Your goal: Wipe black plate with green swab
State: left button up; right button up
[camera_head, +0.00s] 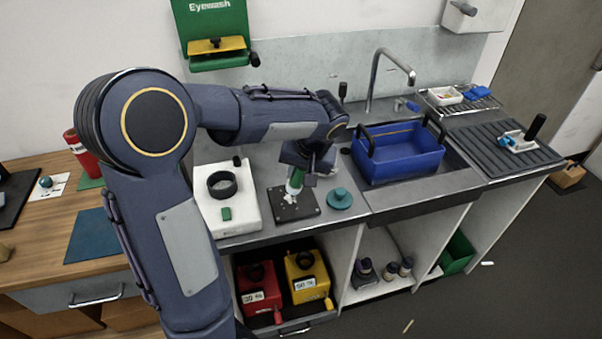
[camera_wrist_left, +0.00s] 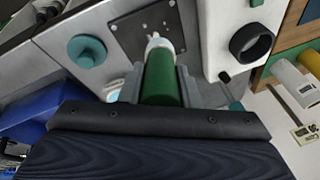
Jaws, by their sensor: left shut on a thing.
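The black plate (camera_head: 305,207) is a small dark square with screws at its corners, lying on the grey counter. It also shows in the left wrist view (camera_wrist_left: 140,22), with pale specks on it. My left gripper (camera_head: 301,178) is over the plate, shut on the green swab (camera_head: 295,183). In the left wrist view the swab's green handle (camera_wrist_left: 161,78) sits between the fingers (camera_wrist_left: 160,85), and its white tip points at the plate. The tip is at or just above the plate; I cannot tell if they touch. My right gripper is not in view.
A teal knobbed disc (camera_head: 340,198) is right of the plate. A white device (camera_head: 236,215) with a black ring (camera_head: 222,184) is left of it. A blue basin (camera_head: 396,165) stands in the sink, below the faucet (camera_head: 378,75).

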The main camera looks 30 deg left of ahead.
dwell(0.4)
pick_arm(q)
jog(key=shift+s+a+f+b, duration=0.25)
jog(key=shift+f+b, duration=0.15)
jog(key=shift+b, duration=0.45)
jog(key=shift+s+a+f+t+h+b, duration=0.1)
jog(key=shift+s+a+t+h+b, duration=0.4)
jog(key=shift+b, duration=0.4)
jog(key=shift+s+d, duration=0.1)
